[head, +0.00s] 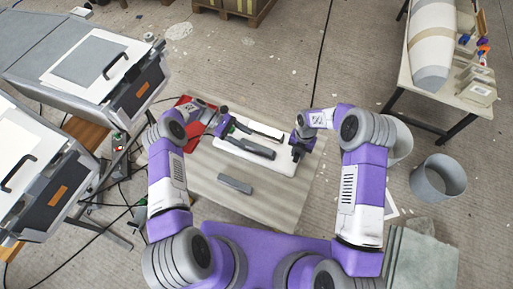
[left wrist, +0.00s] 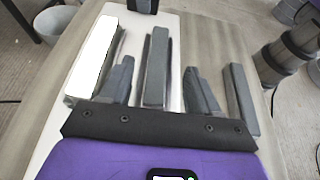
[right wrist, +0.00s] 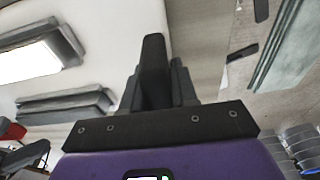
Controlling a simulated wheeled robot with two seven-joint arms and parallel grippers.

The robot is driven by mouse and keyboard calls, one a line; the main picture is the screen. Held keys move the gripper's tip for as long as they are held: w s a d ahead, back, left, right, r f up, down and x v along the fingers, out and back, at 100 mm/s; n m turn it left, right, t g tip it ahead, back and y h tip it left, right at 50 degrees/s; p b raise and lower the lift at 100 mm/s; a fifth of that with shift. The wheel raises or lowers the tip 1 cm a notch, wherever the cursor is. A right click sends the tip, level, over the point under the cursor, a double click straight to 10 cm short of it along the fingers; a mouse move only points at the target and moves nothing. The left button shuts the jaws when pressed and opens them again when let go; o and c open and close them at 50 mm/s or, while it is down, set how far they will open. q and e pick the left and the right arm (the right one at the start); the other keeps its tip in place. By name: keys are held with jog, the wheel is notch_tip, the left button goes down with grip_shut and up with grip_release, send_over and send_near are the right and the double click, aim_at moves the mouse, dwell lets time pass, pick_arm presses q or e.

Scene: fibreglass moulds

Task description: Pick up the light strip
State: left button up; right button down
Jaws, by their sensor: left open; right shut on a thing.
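The light strip (head: 264,130), a bright white face on a grey bar, lies on a white board; it also shows in the left wrist view (left wrist: 93,55) and right wrist view (right wrist: 30,60). A dark grey bar (head: 256,150) lies beside it, nearer me. My left gripper (head: 227,127) is open at the left end of these bars. In the left wrist view its fingers (left wrist: 160,88) stand either side of the dark bar (left wrist: 157,65), apart from the light strip. My right gripper (head: 298,152) is shut on a dark grey piece (right wrist: 153,62), right of the light strip.
Another grey bar (head: 235,184) lies on the table (head: 265,208) nearer me. A red thing (head: 185,101) is at the table's back left. A grey bucket (head: 438,178) stands on the floor at the right. Open cases (head: 90,58) stand at the left. The table's front middle is mostly clear.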

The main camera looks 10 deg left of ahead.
aim_at(256, 146)
pick_arm(q)
jog(key=x, duration=0.5)
jog(key=shift+d+f, duration=0.15)
jog(key=shift+f, duration=0.35)
jog(key=shift+c, duration=0.2)
grip_shut()
